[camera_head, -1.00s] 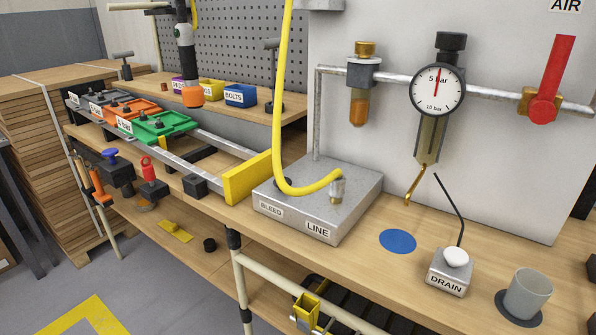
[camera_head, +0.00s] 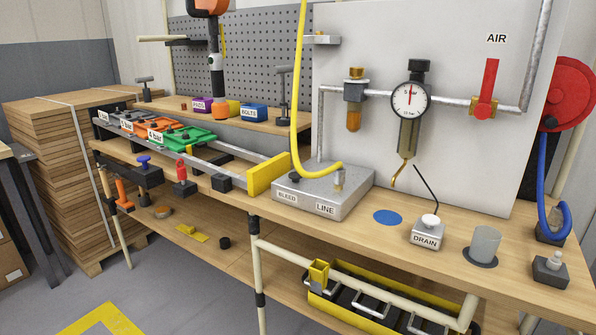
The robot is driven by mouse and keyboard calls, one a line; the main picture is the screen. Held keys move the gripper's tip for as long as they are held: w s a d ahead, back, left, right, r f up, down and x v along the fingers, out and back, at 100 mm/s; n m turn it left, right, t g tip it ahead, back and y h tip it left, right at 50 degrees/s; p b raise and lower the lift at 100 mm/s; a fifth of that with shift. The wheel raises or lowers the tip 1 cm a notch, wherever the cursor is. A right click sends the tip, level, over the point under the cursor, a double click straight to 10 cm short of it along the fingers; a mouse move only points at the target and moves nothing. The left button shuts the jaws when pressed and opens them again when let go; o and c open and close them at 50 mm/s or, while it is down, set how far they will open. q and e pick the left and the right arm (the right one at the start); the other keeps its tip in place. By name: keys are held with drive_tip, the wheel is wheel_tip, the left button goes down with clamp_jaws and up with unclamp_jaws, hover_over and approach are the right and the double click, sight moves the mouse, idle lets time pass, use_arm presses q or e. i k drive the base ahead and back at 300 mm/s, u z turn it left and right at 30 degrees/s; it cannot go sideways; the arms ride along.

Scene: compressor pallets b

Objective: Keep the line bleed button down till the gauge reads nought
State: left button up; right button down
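The grey metal block (camera_head: 335,200) on the bench carries a BLEED label (camera_head: 287,197) and a LINE label (camera_head: 325,209) on its front. A yellow hose (camera_head: 300,90) drops onto its top and bends to a fitting (camera_head: 339,179). A small dark spot shows on the block's top behind the BLEED label, partly hidden by the hose; I cannot tell whether it is the button. The round white gauge (camera_head: 411,99) on the pipe has its needle pointing nearly straight up, near the 5 bar mark. Neither of my grippers is in view.
A red valve handle (camera_head: 488,82) stands upright under the AIR sign. A DRAIN button box (camera_head: 427,236), a blue disc (camera_head: 387,217) and a grey cup (camera_head: 485,244) are right of the block. A yellow plate (camera_head: 267,174) borders its left side. Coloured trays lie further left.

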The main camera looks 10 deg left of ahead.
sight(294, 176)
drive_tip(key=u, duration=1)
drive_tip(key=i, duration=0.5)
